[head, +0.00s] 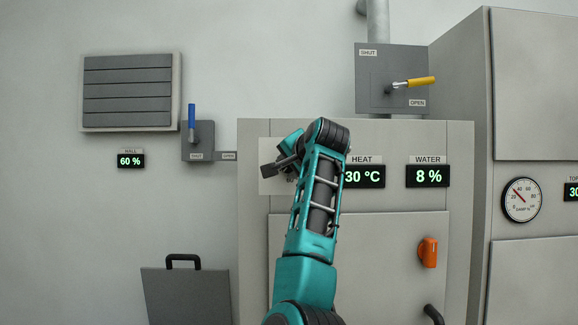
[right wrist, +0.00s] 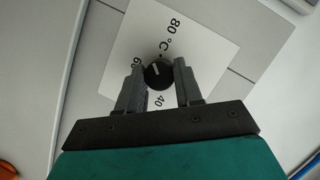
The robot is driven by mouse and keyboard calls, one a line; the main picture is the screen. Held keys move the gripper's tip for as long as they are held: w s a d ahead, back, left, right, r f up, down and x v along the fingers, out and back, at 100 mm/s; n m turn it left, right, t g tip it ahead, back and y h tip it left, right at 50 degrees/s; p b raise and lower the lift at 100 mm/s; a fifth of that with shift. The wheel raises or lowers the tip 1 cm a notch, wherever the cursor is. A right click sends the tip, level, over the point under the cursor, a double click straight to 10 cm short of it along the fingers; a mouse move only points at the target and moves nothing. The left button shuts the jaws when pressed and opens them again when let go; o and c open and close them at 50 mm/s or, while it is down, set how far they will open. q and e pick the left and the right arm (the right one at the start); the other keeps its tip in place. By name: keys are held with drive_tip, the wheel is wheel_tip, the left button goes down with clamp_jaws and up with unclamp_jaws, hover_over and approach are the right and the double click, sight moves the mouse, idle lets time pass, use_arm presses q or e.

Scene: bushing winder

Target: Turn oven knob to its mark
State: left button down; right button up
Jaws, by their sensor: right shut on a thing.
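The oven knob (right wrist: 158,74) is a round black dial with a pale pointer line. It sits on a white scale plate (right wrist: 205,50) marked 40, 80 °C and a partly covered figure that starts with 6. In the right wrist view my right gripper (right wrist: 160,76) has one finger on each side of the knob and is shut on it. In the head view my right arm covers the knob, and only the left part of the plate (head: 268,181) shows beside the right gripper (head: 281,169). My left gripper is not in view.
The oven front carries a HEAT display (head: 364,176) reading 30 °C and a WATER display (head: 427,176) reading 8 %. An orange handle (head: 428,252) sits on the door. A yellow lever (head: 421,82) is above, a blue lever (head: 191,116) at left.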

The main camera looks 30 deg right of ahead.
drive_tip(key=shift+f+m+t+y, duration=0.25)
drive_tip(key=shift+m+t, duration=0.35)
drive_tip(key=shift+m, duration=0.7)
drive_tip(key=o, duration=1)
drive_tip(key=shift+r, duration=0.1)
drive_tip(key=shift+s, duration=0.15)
drive_tip(key=b+v, duration=0.2)
drive_tip(key=v, duration=1)
drive_tip(key=shift+s, duration=0.35)
